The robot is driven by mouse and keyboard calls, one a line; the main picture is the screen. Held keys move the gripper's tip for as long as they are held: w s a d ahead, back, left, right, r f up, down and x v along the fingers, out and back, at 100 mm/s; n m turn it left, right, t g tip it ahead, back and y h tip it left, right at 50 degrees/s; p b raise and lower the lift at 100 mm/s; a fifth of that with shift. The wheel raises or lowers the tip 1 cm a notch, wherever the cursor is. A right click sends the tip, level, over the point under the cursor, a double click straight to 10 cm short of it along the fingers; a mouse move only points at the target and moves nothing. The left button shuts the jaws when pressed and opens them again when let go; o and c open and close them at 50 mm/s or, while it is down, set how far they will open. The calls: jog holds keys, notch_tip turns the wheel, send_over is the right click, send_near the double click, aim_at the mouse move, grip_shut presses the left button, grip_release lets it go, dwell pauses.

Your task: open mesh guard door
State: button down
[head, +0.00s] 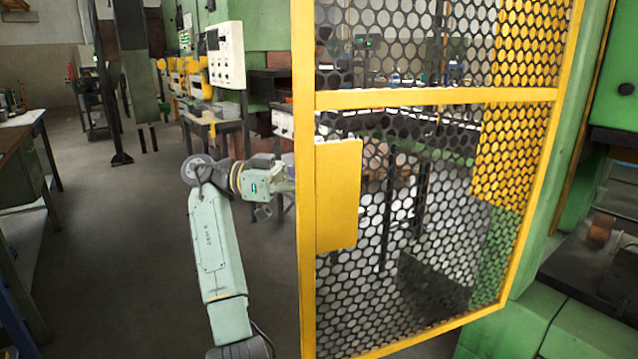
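The mesh guard door (436,97) is a yellow frame with dark perforated mesh, filling the middle and right of the head view. Its left post (305,200) is nearest to me, and its lower rail slants away towards the green machine at right. The door seems to stand out at an angle from that machine. A yellow plate (338,195) is fixed on the door beside the left post. My gripper (287,172) is at the left post, level with the plate. The post hides most of it, so its fingers and any contact cannot be made out.
Green machine bodies (575,322) stand at right, with a dark metal bed (590,265). A white control panel (223,55) and benches are behind at left. A workbench (18,160) is at the far left. Grey floor (120,260) is clear left of my arm.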

jog(key=shift+w, duration=0.2)
dwell(0.3)
jog(key=c, duration=1.6)
grip_release()
jog(key=shift+a, duration=0.1)
jog(key=v, duration=0.7)
jog(key=shift+a, duration=0.15)
jog(key=shift+w, duration=0.1)
